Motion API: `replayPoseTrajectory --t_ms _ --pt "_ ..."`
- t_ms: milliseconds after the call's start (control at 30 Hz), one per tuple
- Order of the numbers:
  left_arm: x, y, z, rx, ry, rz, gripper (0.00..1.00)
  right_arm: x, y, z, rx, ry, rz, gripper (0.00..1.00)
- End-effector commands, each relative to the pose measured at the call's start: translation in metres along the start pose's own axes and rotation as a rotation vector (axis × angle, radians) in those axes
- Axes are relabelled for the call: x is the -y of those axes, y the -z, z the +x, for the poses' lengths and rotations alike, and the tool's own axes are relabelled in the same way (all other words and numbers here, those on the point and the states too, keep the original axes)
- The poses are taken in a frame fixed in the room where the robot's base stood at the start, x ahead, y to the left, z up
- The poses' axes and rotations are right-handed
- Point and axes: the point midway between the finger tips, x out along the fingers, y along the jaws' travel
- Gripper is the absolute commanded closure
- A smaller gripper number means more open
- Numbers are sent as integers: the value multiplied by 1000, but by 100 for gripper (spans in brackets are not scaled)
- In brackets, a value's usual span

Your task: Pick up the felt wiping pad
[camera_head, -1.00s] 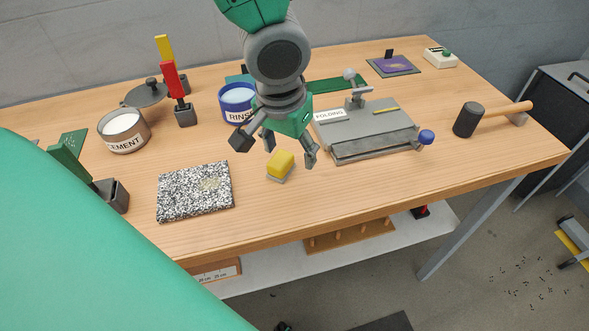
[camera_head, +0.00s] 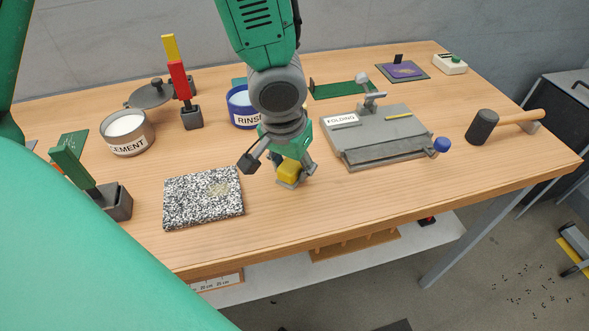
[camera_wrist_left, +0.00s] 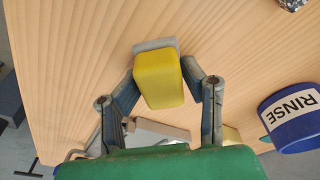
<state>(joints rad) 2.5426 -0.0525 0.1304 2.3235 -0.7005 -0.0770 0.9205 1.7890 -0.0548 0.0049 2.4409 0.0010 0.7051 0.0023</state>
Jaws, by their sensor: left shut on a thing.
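The felt wiping pad (camera_head: 290,169) is a small yellow block with a grey base, near the middle of the table. My left gripper (camera_head: 279,172) is over it in the head view and shut on it, partly covering it. In the left wrist view the pad (camera_wrist_left: 159,80) sits between the fingers of my left gripper (camera_wrist_left: 160,84), one at each side of the yellow block. The grey base shows beyond the yellow part. I cannot tell whether the base touches the table. My right gripper is not in view.
A speckled slab (camera_head: 203,198) lies left of the pad. The grey folding fixture (camera_head: 385,138) stands to the right, the blue rinse pot (camera_head: 241,108) behind, and the cement pot (camera_head: 126,135) at left. The wooden table (camera_head: 330,205) is bare in front.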

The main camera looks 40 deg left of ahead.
Motion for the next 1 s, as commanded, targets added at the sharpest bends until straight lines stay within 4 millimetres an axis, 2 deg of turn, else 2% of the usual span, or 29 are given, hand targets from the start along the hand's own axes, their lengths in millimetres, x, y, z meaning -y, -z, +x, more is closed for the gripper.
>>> replayPoseTrajectory --t_ms 133,167,367,400,467,800,1000 --pt "-1 -4 3 15 18 1 91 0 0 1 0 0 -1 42" --pt "-3 -4 3 16 20 2 95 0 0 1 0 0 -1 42" --pt "-6 -5 0 18 21 3 95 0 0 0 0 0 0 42" --pt "-7 -4 -4 17 20 3 100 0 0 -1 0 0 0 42" --pt "-6 -3 -12 15 18 0 100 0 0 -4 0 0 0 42" --pt "-5 9 -80 6 12 0 100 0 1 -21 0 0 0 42" --pt "-7 13 -98 7 16 2 100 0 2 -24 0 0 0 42"
